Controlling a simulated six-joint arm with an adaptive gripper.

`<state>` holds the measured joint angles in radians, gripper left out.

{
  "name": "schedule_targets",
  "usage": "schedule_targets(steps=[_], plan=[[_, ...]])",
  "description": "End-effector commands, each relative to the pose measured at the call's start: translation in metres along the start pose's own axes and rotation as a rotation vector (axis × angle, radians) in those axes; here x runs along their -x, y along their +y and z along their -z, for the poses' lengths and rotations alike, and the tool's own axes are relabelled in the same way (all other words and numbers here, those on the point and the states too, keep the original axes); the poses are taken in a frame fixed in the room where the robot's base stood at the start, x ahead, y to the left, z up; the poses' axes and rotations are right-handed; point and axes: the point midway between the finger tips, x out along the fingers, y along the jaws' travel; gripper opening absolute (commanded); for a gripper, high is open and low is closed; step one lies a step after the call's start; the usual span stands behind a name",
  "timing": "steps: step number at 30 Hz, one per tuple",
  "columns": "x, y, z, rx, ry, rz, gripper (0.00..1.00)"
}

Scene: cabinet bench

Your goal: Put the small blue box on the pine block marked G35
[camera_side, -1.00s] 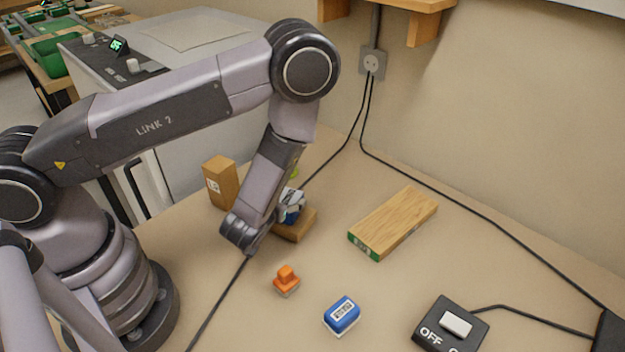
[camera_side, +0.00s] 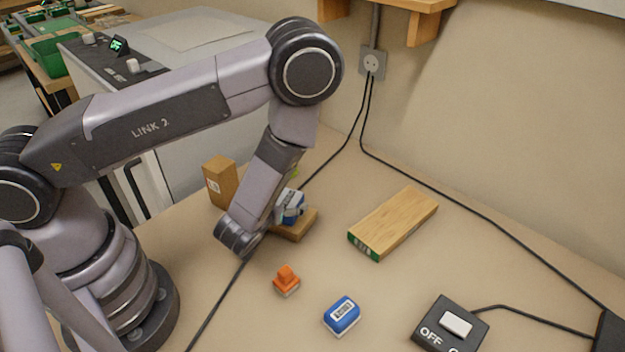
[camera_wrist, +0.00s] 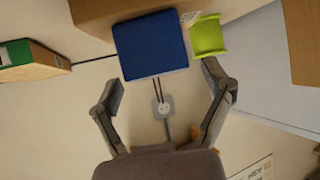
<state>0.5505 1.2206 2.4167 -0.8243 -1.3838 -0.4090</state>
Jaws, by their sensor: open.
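A small blue box (camera_wrist: 152,45) with a white part stands on a low wooden block (camera_wrist: 100,8). In the side view the box (camera_side: 294,208) shows at the far side of my wrist, on the block (camera_side: 297,228). My gripper (camera_wrist: 164,76) is open, its fingers apart on either side of the near end of the box, with a gap visible between them and it. In the side view my wrist hides part of the box and the fingers. No G35 mark is readable on the block.
A tall wooden block (camera_side: 221,183) stands left of my wrist. A long green-ended wooden block (camera_side: 393,222) lies right. An orange stamp-like piece (camera_side: 286,281), another blue-and-white block (camera_side: 342,315) and a switch box (camera_side: 450,325) are in front. A lime-green spool-like thing (camera_wrist: 208,37) is beside the box.

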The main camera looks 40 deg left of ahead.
Motion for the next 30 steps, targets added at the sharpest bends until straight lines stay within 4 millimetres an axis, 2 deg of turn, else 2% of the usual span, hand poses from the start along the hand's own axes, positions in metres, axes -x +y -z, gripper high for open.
schedule_targets(steps=[3,9,13,16,20,24,27,30], plan=[[0.024,0.002,0.0,-0.003,0.0,-0.006,0.8],[0.051,0.001,0.0,-0.001,0.001,-0.003,0.8],[0.057,0.004,0.005,0.027,-0.025,-0.001,0.8],[0.058,0.014,0.018,0.091,-0.104,-0.005,0.8],[0.065,0.034,0.052,0.188,-0.266,-0.057,0.8],[0.089,0.048,0.101,0.229,-0.42,-0.167,0.8],[0.114,0.046,0.14,0.212,-0.494,-0.257,0.8],[0.144,0.033,0.176,0.16,-0.536,-0.339,0.8]])
